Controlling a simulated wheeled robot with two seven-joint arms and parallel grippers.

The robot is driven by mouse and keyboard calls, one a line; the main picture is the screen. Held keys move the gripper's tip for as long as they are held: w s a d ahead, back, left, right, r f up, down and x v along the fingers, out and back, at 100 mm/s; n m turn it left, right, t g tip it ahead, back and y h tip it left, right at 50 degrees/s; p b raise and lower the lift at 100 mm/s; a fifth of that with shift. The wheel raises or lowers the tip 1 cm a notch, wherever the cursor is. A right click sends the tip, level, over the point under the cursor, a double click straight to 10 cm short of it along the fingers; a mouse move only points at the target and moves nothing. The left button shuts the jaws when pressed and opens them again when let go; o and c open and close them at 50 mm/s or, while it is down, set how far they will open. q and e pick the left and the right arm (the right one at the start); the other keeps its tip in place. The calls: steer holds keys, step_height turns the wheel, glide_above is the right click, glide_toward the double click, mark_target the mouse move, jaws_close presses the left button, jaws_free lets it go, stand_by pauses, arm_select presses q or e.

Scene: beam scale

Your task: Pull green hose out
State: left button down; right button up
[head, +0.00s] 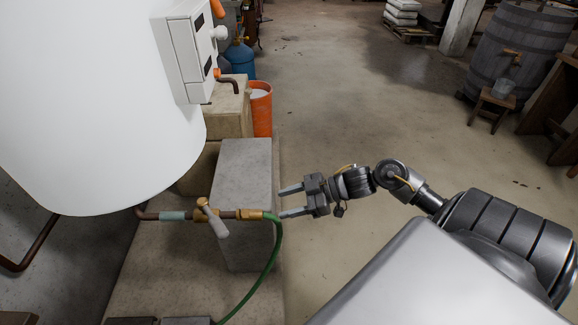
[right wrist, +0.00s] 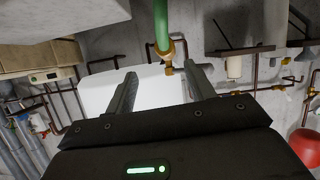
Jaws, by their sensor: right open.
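The green hose (head: 273,258) joins a brass fitting (head: 250,215) at the end of a pipe and curves down to the floor slab. In the right wrist view the hose (right wrist: 161,24) comes from the top edge to its brass fitting (right wrist: 167,49). My right gripper (head: 281,202) is open and empty, just right of the hose end, with its fingers pointing left towards the fitting. In the right wrist view the fitting appears ahead, between the lines of the two fingers (right wrist: 161,70). I see no contact with the hose. My left gripper is not in view.
A valve with a grey lever (head: 213,219) sits on the pipe left of the fitting. A concrete block (head: 243,175) stands behind the hose. A white tank (head: 95,100) fills the upper left. An orange bucket (head: 261,110) stands farther back. Open floor lies beyond my right arm.

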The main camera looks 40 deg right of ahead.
mark_target(260, 212)
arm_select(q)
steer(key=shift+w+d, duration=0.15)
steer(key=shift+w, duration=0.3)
arm_select(e)
steer(key=x, duration=1)
steer(key=shift+s+a+r, duration=0.15)
steer(key=shift+a, duration=0.45)
